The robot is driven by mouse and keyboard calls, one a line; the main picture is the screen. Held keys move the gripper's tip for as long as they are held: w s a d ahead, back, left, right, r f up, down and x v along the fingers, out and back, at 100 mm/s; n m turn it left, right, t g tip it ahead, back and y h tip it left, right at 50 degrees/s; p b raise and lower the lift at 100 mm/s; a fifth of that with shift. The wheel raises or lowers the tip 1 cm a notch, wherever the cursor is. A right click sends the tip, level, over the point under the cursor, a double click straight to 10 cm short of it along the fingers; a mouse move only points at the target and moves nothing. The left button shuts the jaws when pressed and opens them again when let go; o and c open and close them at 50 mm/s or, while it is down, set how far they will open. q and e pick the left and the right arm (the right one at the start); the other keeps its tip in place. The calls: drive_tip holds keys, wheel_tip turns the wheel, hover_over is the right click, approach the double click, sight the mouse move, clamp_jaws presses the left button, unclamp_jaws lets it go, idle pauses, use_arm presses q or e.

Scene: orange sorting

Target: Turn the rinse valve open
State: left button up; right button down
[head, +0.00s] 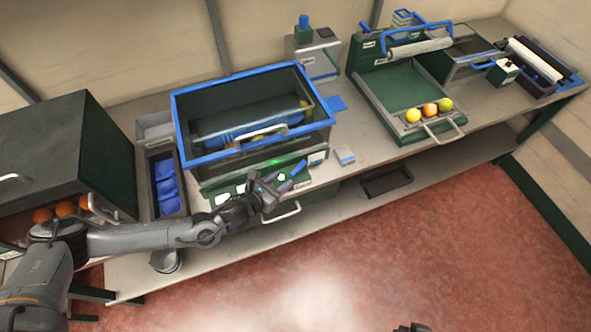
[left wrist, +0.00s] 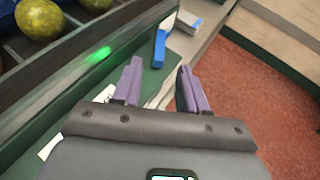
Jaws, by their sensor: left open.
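The rinse valve appears to be the small blue lever (head: 298,168) on the green front panel of the blue-rimmed wash tank (head: 183,133). In the left wrist view the blue lever (left wrist: 160,48) lies just beyond the fingertips, roughly in line with the gap between them. My left gripper (head: 283,184) is at the tank's front panel, close below and left of the lever. Its purple fingers (left wrist: 159,82) are apart with nothing between them. Contact with the lever is not visible. A dark piece at the bottom edge of the head view may be my right gripper.
A green light glows on the panel. A metal handle (head: 284,212) is below my left gripper. A small blue-and-white block (head: 345,155) lies on the bench to the right. A tray with three fruits (head: 430,110) stands further right. The red floor in front is clear.

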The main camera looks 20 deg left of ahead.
sight(296, 170)
use_arm(q)
drive_tip(key=x, duration=0.8)
drive_tip(key=shift+w+f+b, duration=0.1)
drive_tip(key=shift+w+b, duration=0.1)
drive_tip(key=shift+b, duration=0.1)
drive_tip(key=shift+c, duration=0.4)
clamp_jaws()
